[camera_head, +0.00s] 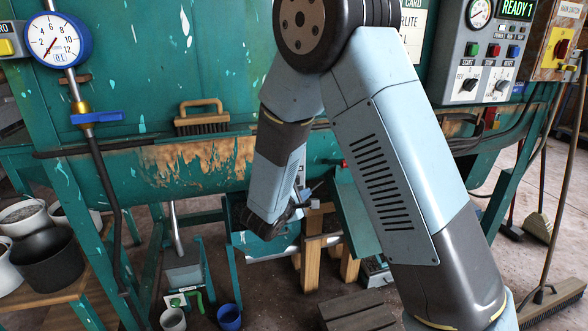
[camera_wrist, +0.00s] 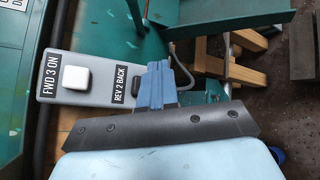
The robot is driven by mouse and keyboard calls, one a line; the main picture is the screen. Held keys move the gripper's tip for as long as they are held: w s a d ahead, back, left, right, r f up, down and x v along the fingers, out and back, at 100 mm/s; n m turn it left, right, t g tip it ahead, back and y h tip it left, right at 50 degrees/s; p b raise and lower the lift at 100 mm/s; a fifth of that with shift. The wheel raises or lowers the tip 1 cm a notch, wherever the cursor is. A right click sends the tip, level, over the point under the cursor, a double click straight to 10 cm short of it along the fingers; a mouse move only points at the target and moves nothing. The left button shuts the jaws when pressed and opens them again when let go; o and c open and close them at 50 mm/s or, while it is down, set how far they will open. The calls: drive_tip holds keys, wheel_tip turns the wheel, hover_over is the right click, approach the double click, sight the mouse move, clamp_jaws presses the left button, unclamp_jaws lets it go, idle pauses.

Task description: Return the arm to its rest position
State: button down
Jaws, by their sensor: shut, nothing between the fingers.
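My arm folds down in front of the green machine (camera_head: 150,165) in the head view, its wrist low beside the machine's worn lower edge. In the wrist view my gripper (camera_wrist: 158,68) shows as blue fingers, shut with nothing between them. The fingers appear beside a grey control box (camera_wrist: 95,78), near the label "REV 2 BACK". The box also carries a white square button (camera_wrist: 75,77) and the label "FWD 3 ON". I cannot tell how far the fingers are from the box.
A brush (camera_head: 202,122) rests on the machine's ledge. A dial gauge (camera_head: 57,40) is at left, and a control panel (camera_head: 485,50) reading "READY 1" is at right. Wooden supports (camera_head: 312,260) stand below my wrist. Black bucket (camera_head: 47,260) and blue cup (camera_head: 229,317) stand low left.

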drive_tip(key=s+d+r+m+g+h, duration=0.1)
drive_tip(key=s+d+r+m+g, duration=0.5)
drive_tip(key=d, duration=0.4)
drive_tip(key=s+d+r+m+g+h, duration=0.1)
drive_tip(key=s+d+r+m+g, duration=0.2)
drive_tip(key=s+d+r+m, duration=0.55)
drive_tip(key=s+r+m+y, duration=0.2)
drive_tip(key=s+r+y, duration=0.1)
drive_tip(key=s, duration=0.5)
drive_tip(key=s+d+r+m+t+y, duration=0.1)
drive_tip(key=s+r+m+y, duration=0.1)
drive_tip(key=s+y, duration=0.4)
drive_tip(key=shift+s+d+r, duration=0.25)
drive_tip(key=shift+s+r, duration=0.65)
drive_tip(key=shift+s, duration=0.25)
